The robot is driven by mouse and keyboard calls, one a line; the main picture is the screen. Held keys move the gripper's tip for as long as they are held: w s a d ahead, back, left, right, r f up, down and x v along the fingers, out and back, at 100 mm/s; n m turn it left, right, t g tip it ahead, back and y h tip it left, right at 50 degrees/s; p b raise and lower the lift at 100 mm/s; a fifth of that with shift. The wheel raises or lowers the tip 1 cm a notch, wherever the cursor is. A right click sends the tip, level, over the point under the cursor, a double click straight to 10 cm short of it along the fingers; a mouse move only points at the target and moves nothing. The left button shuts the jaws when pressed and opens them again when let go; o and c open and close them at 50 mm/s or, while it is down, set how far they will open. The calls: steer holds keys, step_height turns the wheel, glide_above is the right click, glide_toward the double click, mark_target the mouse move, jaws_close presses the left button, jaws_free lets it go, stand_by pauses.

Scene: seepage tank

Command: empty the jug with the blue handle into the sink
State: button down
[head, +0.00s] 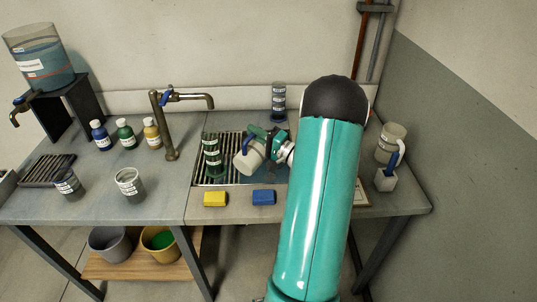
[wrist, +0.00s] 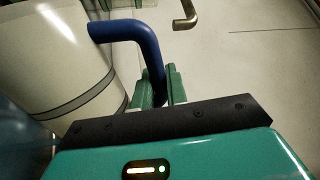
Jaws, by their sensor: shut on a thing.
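In the wrist view the jug's body (wrist: 60,60) with a grey band fills the left side, and the green fingers (wrist: 166,85) close around the blue handle (wrist: 138,38). The jug's mouth and contents are hidden, and I cannot see any stream of liquid.
The brass tap (head: 167,125) rises further left. Yellow (head: 215,199) and blue (head: 263,197) sponges lie at the front edge. Another pale jug (head: 391,138) stands at the right end.

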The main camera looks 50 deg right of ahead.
mark_target(246, 140)
steer(key=shift+d+r+m, duration=0.25)
steer(key=shift+d+m, duration=0.35)
steer(key=shift+m, duration=0.1)
steer(key=shift+w+d+r+m+h, duration=0.1)
steer(key=shift+d+r+m+h, duration=0.1)
steer(key=shift+d+m, duration=0.15)
steer(key=shift+d+r+m+h, duration=0.1)
steer(key=shift+d+m+h, duration=0.1)
steer(key=shift+d+m, duration=0.15)
steer(key=a+n, duration=0.2)
steer(key=a+n+y, duration=0.1)
steer(key=shift+a+f, duration=0.25)
steer(key=shift+s+a+r+n+y, duration=0.15)
steer(key=shift+a+r+n, duration=0.1)
steer(key=shift+a+n, duration=0.35)
steer(key=shift+a+r+n+y, duration=0.1)
steer(key=shift+a+r+n, duration=0.2)
steer(key=shift+a+n, duration=0.3)
steer(key=shift+s+a+r+n+y, duration=0.15)
steer(key=shift+a+r+n, duration=0.1)
steer(key=shift+a+n, duration=0.35)
steer(key=shift+a+n+g+y, duration=0.3)
steer(key=shift+a+n, duration=0.4)
steer(key=shift+n, duration=0.2)
steer(key=a+f+n+g, duration=0.2)
steer(key=a+f+n, duration=0.1)
steer(key=a+n, duration=0.6)
steer(key=shift+s+a+f+n+y, duration=0.15)
steer(key=shift+s+n+y, duration=0.2)
steer(key=shift+n, duration=1.25)
